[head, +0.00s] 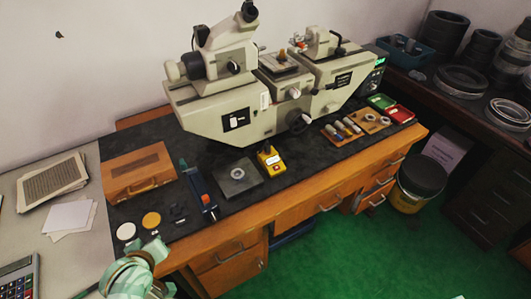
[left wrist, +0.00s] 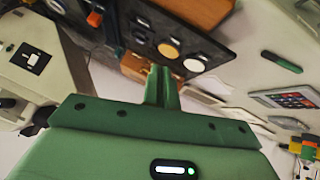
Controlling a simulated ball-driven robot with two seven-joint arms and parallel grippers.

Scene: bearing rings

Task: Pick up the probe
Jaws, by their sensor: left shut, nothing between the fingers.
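My left gripper (left wrist: 161,80) is shut and empty in the left wrist view, its two green fingers together. My pale green left arm shows at the bottom left of the head view, by the table's front edge. No thing can be named the probe with certainty. A slim dark green pen-like object (left wrist: 282,62) lies on the light surface in the left wrist view, apart from the fingers. A long blue-black tool with a red part (head: 199,190) lies on the dark mat in the head view. My right gripper is not in view.
A large beige measuring machine (head: 225,115) stands on the dark mat (head: 225,160). A wooden case (head: 138,172), a grey plate with a ring (head: 237,177) and a yellow device (head: 270,159) are near. White (head: 126,231) and yellow (head: 151,219) discs lie close to my left arm.

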